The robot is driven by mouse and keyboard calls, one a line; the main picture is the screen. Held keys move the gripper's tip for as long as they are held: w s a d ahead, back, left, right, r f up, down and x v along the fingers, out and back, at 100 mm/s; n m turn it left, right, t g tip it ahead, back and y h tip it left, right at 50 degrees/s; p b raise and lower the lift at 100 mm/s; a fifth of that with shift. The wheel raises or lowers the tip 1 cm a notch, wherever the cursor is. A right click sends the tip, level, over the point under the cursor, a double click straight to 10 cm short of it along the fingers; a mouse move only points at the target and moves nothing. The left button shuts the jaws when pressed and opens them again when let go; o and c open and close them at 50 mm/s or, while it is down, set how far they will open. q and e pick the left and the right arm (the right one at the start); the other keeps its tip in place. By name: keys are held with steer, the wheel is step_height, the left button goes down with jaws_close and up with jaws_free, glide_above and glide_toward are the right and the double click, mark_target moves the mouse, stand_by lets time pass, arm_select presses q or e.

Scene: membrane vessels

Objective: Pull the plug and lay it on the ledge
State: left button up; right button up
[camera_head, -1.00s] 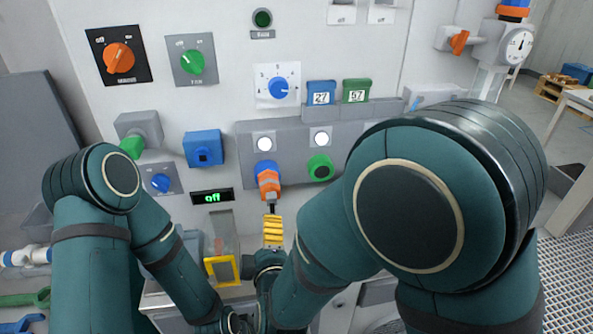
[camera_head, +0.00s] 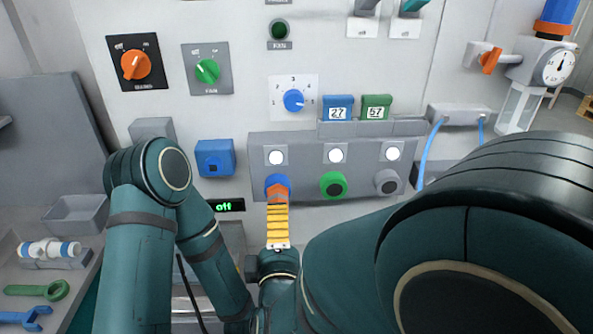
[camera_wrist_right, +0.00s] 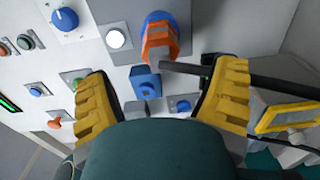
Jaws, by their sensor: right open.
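The orange plug (camera_head: 279,190) sits in the blue-ringed socket (camera_head: 275,180) at the left of the grey socket panel. It also shows in the right wrist view (camera_wrist_right: 159,42), with a thick black cable (camera_wrist_right: 225,75) running from it to the right. My right gripper (camera_head: 278,212) is just below the plug in the head view. In the wrist view my right gripper (camera_wrist_right: 163,85) has its yellow fingers wide apart, with the plug beyond the gap and nothing held. My left arm (camera_head: 150,230) is at the left; its gripper is not visible. I cannot tell which surface is the ledge.
A green-ringed socket (camera_head: 333,185) and a grey one (camera_head: 386,182) are right of the plug. My right arm covers the lower right.

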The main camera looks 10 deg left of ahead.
mark_target(279, 197)
steer(key=x, duration=0.8)
steer(key=shift+w+f, duration=0.1)
steer(key=shift+w, duration=0.15)
steer(key=shift+w+r, duration=0.1)
steer(key=shift+r, duration=0.15)
stand_by(0.6)
jaws_close()
stand_by(0.4)
steer(key=shift+s+f, duration=0.25)
steer(key=shift+s, duration=0.1)
steer(key=shift+v, duration=2.55)
steer(key=shift+s, duration=0.1)
